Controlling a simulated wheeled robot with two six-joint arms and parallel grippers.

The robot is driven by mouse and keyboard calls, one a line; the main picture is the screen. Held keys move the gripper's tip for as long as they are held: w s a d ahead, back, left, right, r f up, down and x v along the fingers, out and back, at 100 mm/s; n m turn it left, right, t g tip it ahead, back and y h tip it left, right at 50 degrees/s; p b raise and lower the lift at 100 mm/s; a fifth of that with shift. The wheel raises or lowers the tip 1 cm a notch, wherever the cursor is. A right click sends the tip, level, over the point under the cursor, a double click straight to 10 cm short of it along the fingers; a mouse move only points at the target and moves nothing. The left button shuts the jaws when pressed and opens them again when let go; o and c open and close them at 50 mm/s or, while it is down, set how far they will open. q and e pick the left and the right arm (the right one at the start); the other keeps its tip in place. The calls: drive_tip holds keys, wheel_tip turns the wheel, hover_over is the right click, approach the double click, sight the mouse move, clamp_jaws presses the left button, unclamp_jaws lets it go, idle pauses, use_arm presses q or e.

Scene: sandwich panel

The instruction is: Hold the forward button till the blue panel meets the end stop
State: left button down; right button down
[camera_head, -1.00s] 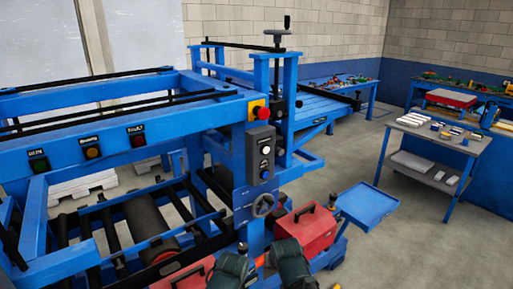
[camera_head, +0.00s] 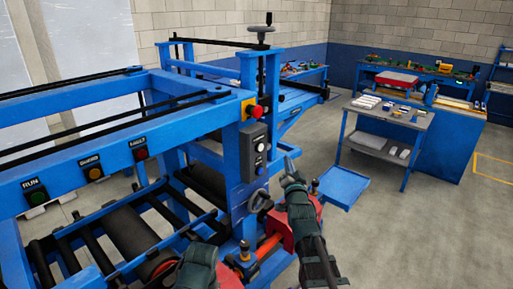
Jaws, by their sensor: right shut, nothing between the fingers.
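A grey control box (camera_head: 256,150) sits on the machine's blue post, with a white button (camera_head: 260,147) above a blue button (camera_head: 261,170). Their labels are too small to read, so I cannot tell which is forward. My right gripper (camera_head: 289,165) is shut and empty, just right of the box in the picture, and appears apart from the buttons. Part of my left arm shows at the bottom edge; its fingertips do not show. I cannot single out the blue panel or its end stop among the blue machine parts.
A red stop button (camera_head: 256,112) on a yellow base sits above the box. A grey bench (camera_head: 390,118) stands farther back. Open floor lies right.

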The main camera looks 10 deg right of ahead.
idle(0.3)
drive_tip(key=w+a, duration=0.5)
drive_tip(key=w, duration=0.2)
drive_tip(key=shift+a, duration=0.15)
idle(2.3)
drive_tip(key=shift+w+a, duration=0.3)
drive_tip(key=shift+w+a, duration=0.25)
drive_tip(key=shift+w, duration=0.1)
idle(0.8)
drive_tip(key=shift+s, duration=0.1)
drive_tip(key=shift+s+d, duration=0.5)
drive_tip(key=shift+s, duration=0.05)
idle(0.4)
drive_tip(key=shift+s+d, duration=0.8)
drive_tip(key=shift+s, duration=0.2)
drive_tip(key=shift+s+d, duration=0.75)
drive_tip(key=shift+s, duration=0.25)
